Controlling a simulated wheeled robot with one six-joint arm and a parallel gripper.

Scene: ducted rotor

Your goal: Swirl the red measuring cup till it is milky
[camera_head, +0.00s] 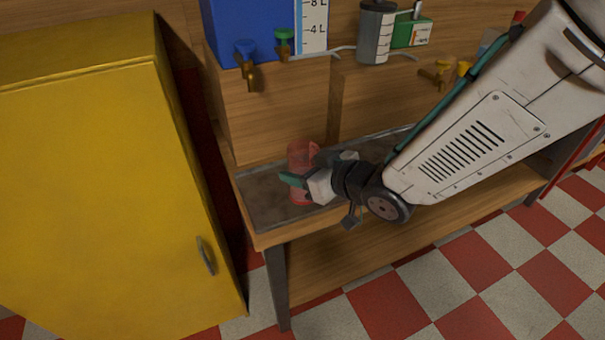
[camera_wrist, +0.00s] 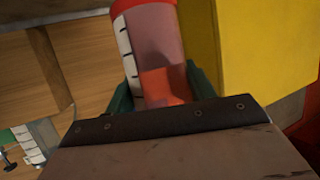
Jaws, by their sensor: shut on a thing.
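The red measuring cup (camera_head: 301,153) is over the left end of the bench trough, a translucent red cylinder that looks nearly upright. My gripper (camera_head: 299,179) reaches it from the right and is shut on it, with a green finger across its front. In the wrist view, the cup (camera_wrist: 150,45) stands between the green fingertips of my gripper (camera_wrist: 163,88). It shows a red rim, a white scale strip with dark marks, pinkish contents above and a brighter orange-red patch low down. I cannot tell whether its bottom touches the trough.
A yellow cabinet (camera_head: 80,190) stands close on the left. The wooden bench trough (camera_head: 262,207) runs to the right under my arm. Behind are a blue tank (camera_head: 238,25) with blue and green taps, a grey graduated cylinder (camera_head: 375,35) and a green box (camera_head: 411,32).

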